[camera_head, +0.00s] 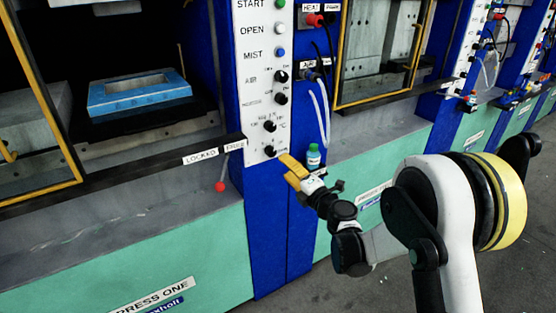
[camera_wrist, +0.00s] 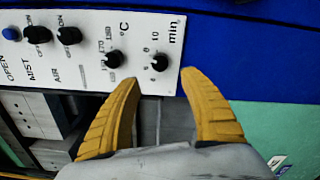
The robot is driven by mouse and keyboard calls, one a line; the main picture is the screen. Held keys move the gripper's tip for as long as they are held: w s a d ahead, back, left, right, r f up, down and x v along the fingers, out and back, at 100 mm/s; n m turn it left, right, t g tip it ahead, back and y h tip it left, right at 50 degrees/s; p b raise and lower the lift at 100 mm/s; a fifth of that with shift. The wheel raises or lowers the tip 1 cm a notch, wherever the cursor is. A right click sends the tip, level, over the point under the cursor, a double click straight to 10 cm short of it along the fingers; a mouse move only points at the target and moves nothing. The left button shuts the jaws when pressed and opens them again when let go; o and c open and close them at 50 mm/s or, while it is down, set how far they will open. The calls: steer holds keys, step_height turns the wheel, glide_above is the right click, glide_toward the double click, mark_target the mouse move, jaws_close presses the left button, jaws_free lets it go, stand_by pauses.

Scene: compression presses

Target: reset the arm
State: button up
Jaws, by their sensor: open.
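My gripper (camera_head: 293,171) has yellow fingers and is held up in front of the lower end of the white control panel (camera_head: 262,75) on the blue column. In the wrist view its two fingers (camera_wrist: 163,95) are spread apart with nothing between them. The panel (camera_wrist: 140,78) lies just beyond the fingertips there, with the black minutes knob (camera_wrist: 160,62) ahead of the gap and the temperature knob (camera_wrist: 113,59) near the left finger. My arm reaches in from the right in the head view.
A small bottle (camera_head: 313,156) with a green cap stands by the gripper. The left press holds a blue frame (camera_head: 138,91). Yellow-edged doors (camera_head: 383,50) flank the column. Grey floor (camera_head: 370,290) lies clear in front.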

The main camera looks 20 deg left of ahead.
steer(key=shift+v, duration=1.25)
